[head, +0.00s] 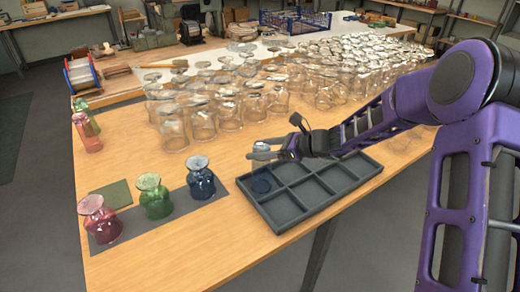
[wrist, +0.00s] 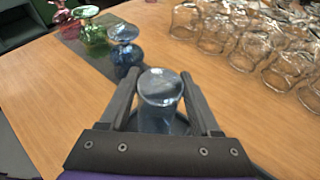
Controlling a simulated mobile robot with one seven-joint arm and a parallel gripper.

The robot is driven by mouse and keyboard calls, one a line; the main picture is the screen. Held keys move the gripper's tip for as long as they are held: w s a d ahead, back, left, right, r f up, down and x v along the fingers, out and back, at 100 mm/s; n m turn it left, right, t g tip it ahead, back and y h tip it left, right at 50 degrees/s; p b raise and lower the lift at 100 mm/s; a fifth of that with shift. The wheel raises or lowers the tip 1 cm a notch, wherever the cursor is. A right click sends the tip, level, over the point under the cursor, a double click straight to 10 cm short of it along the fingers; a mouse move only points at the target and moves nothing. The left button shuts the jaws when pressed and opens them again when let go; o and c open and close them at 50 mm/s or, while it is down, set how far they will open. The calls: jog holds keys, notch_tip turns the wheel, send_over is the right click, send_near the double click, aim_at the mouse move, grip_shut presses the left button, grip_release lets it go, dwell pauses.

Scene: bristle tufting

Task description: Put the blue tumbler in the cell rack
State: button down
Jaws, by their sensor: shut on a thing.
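My gripper (wrist: 160,92) is shut on the blue tumbler (wrist: 160,112), a pale, see-through blue glass that stands roughly upright between the two fingers in the wrist view. In the head view my gripper (head: 264,150) is over the back left part of the cell rack, and the tumbler is hard to make out there. The cell rack (head: 317,207) is a dark grey tray with several open cells on the wooden table.
Blue (head: 200,180), green (head: 153,196) and red (head: 99,218) vases stand on a dark mat at left. A pink tumbler (head: 88,137) and a green tumbler (head: 85,112) stand at the table's left edge. Many clear glasses (head: 201,119) crowd behind the rack. The front table is clear.

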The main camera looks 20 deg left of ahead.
jog(key=shift+c, duration=0.5)
grip_release()
jog(key=shift+f, duration=0.1)
jog(key=shift+r, duration=0.25)
jog(key=w+p+v, duration=0.1)
jog(key=v, duration=1.1)
jog(key=shift+s, duration=0.45)
jog(key=shift+f, duration=0.1)
